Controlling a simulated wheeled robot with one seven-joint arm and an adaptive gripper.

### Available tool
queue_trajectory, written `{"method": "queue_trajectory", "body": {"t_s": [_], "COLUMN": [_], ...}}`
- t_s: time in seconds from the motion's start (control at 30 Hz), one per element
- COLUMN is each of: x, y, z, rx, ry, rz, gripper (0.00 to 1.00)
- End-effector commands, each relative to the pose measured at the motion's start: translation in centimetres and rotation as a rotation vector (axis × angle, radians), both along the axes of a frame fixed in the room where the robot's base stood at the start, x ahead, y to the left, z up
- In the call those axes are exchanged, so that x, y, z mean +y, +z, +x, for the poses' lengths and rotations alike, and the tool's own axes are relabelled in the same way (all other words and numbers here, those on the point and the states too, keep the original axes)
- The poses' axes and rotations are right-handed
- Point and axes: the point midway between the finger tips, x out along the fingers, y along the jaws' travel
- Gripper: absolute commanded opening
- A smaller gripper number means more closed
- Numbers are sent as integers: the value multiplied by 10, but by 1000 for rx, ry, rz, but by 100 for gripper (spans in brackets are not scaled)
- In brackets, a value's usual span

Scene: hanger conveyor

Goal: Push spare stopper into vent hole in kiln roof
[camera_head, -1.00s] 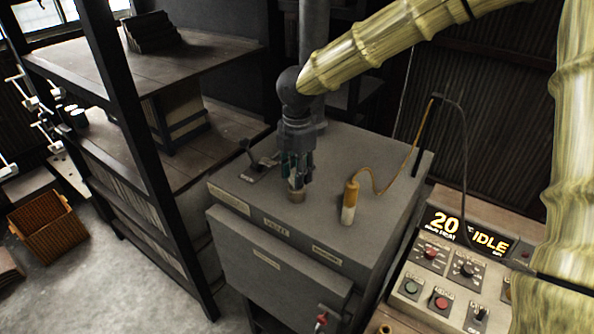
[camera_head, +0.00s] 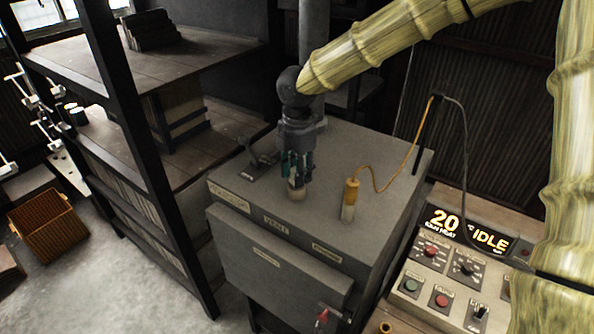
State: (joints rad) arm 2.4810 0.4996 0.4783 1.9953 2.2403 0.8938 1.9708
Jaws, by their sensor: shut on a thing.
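The kiln (camera_head: 300,255) is a grey box with a flat roof (camera_head: 330,160), below the middle of the head view. My gripper (camera_head: 297,178) points down over the front part of the roof, its fingers shut on a small pale stopper (camera_head: 297,192). The stopper is upright, with its lower end at or just above the roof, behind the VENT label (camera_head: 276,225). I cannot make out the vent hole; the stopper and fingers cover that spot. Whether the stopper is in the hole or only resting on the roof cannot be told.
A control panel (camera_head: 450,265) reading 20 and IDLE is at right. Wooden shelves (camera_head: 190,140) stand at left.

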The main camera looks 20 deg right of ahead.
Motion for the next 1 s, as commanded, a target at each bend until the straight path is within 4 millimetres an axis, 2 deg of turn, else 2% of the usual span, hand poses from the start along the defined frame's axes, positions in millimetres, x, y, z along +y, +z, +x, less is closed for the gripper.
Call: {"method": "queue_trajectory", "body": {"t_s": [1.0], "x": [0], "y": [-11], "z": [0], "rx": [0], "ry": [0], "rz": [0], "gripper": [7]}}
